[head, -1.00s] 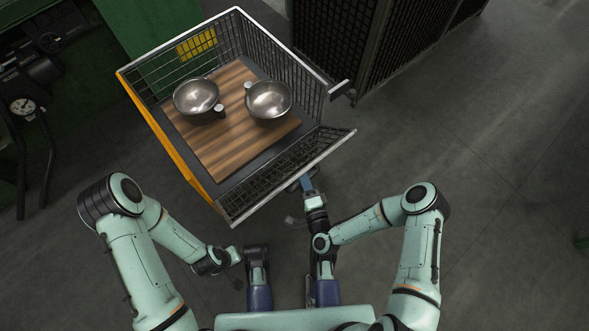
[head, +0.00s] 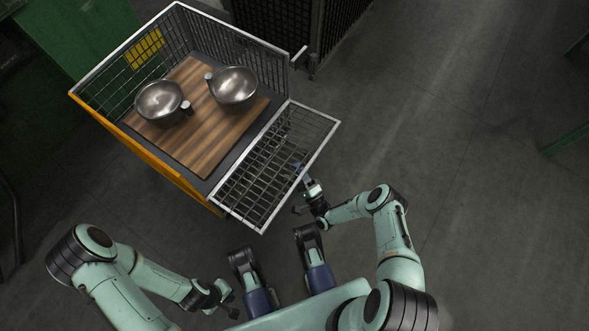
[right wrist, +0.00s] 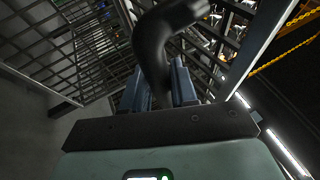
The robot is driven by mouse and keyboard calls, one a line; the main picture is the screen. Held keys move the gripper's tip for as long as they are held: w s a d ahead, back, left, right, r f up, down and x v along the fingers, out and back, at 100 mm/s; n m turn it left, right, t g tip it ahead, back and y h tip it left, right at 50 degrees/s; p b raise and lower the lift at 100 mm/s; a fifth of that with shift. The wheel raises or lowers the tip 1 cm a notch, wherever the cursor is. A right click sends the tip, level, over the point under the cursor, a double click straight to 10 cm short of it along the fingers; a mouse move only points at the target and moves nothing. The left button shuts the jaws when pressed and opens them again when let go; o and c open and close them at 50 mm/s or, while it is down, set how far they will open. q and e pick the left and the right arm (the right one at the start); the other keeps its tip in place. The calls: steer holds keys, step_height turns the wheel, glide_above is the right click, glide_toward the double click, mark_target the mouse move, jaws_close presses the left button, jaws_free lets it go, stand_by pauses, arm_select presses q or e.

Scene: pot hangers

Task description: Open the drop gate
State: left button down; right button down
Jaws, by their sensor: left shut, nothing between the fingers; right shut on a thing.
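The drop gate (head: 317,146) is a wire-mesh panel with a pale metal frame on the near right side of a wire-walled cart. It leans far outward from its bottom edge, and its inner face shows in the head view. My right gripper (head: 303,177) is at the gate's outer edge. In the right wrist view the blue fingers (right wrist: 166,88) are shut on a dark curved handle (right wrist: 155,45) below the mesh. My left gripper (head: 230,298) is shut and empty, low over the floor, away from the cart.
Two metal bowls (head: 158,100) (head: 233,84) sit on a wooden board (head: 205,145) inside the cart. The cart has an orange side (head: 140,150). A dark mesh cage (head: 275,30) stands behind it. Open floor (head: 440,130) lies to the right.

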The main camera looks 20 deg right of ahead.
arm_select(q)
steer(key=shift+a, duration=0.2)
arm_select(e)
steer(key=shift+w+a+f+m+t, duration=0.1)
steer(key=shift+f+m+t, duration=0.3)
steer(key=shift+f, duration=0.55)
steer(key=c, duration=1)
jaws_free()
steer(key=shift+o, duration=0.2)
